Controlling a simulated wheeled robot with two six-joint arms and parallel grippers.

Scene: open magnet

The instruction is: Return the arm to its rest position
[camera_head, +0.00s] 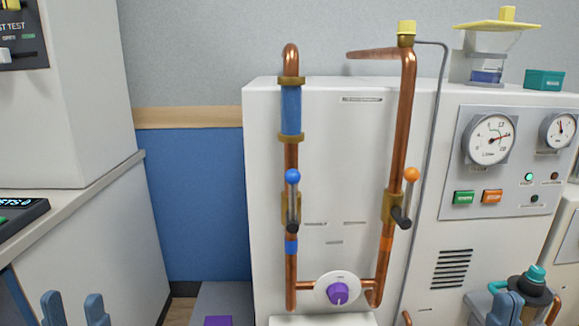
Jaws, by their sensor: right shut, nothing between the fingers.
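My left gripper (75,307) shows at the bottom left edge of the head view. Its two blue-grey fingers stand apart with nothing between them. My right gripper (506,304) shows at the bottom right edge, its fingers together and empty. It overlaps a dark and teal fitting (531,282) in the picture; I cannot tell whether they touch. Most of both arms is out of view.
A white cabinet (262,200) carries copper pipes (404,120), a blue-knobbed lever (292,176), an orange-knobbed lever (411,174), a purple dial (338,293) and gauges (488,138). A grey counter (80,200) stands left. A blue wall panel (200,210) lies between.

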